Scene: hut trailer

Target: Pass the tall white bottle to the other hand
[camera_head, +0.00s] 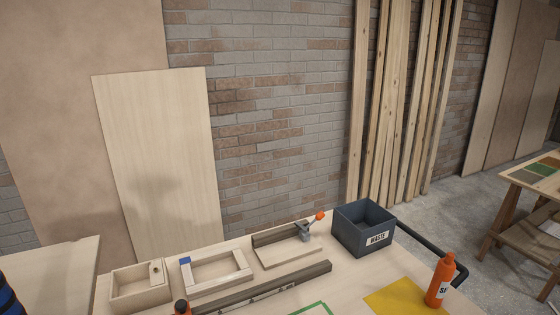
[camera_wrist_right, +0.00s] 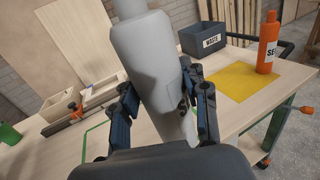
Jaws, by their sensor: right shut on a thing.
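The tall white bottle (camera_wrist_right: 148,45) looks pale grey-white in the right wrist view and leans slightly. Its top is cut off by the upper edge of that view. My right gripper (camera_wrist_right: 162,84) is shut on its body, one dark finger on each side, and holds it in front of the workbench. Neither the bottle nor my right gripper shows in the head view. My left gripper is in neither view.
The workbench holds a dark waste bin (camera_head: 364,228), an orange bottle (camera_head: 440,281) on a yellow sheet (camera_head: 400,299), a wooden box (camera_head: 140,287), a wooden frame (camera_head: 216,271) and a long dark bar (camera_head: 262,288). A green outline (camera_head: 312,308) marks the bench front.

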